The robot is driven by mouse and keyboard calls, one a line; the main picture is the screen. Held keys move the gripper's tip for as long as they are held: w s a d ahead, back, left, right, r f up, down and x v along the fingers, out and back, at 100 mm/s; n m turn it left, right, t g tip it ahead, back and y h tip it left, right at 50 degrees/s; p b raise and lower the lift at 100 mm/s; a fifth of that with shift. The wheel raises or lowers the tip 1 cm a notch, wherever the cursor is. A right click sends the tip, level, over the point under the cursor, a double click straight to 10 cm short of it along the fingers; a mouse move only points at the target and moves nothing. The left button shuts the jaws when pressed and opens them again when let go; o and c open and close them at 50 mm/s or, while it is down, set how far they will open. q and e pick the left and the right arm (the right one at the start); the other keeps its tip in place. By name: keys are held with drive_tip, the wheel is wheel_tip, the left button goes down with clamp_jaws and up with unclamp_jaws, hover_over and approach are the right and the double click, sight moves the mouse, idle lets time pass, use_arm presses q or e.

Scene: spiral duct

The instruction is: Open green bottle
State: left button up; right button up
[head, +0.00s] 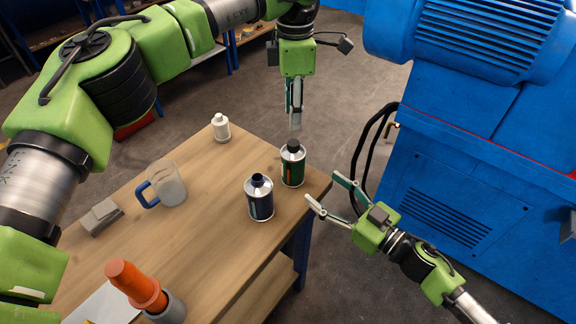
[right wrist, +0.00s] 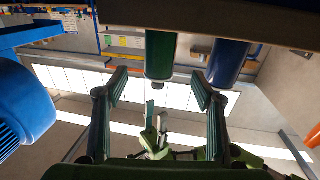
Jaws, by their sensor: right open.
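The green bottle (head: 292,168) stands upright near the table's right corner, with a black cap (head: 293,146) on top. My left gripper (head: 296,126) points down just above the cap, with a small gap apparent; its fingers overlap in the head view. My right gripper (head: 324,189) is open and empty, just right of the bottle at the table corner, pointing toward it. In the right wrist view, which is upside down, the green bottle (right wrist: 160,55) shows between the spread fingers of the right gripper (right wrist: 159,76), beyond their tips.
A dark blue bottle (head: 259,200) stands close left of the green one. A white bottle (head: 220,128), a mug (head: 167,186), a grey block (head: 101,217) and an orange object (head: 137,285) are on the wooden table (head: 200,235). A large blue machine (head: 465,165) stands at right.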

sight(302, 171)
drive_tip(key=x, duration=1)
use_arm(q)
drive_tip(key=shift+d, duration=0.1)
use_arm(e)
drive_tip(key=shift+x, duration=0.85)
drive_tip(key=shift+w+a, duration=0.1)
clamp_jaws()
use_arm(q)
drive_tip(key=m, duration=0.6)
drive_tip(key=shift+m, duration=0.3)
drive_tip(key=m, duration=0.6)
drive_tip(key=shift+f+m, duration=0.1)
drive_tip(key=shift+m, duration=0.3)
drive_tip(key=shift+f, duration=3.9)
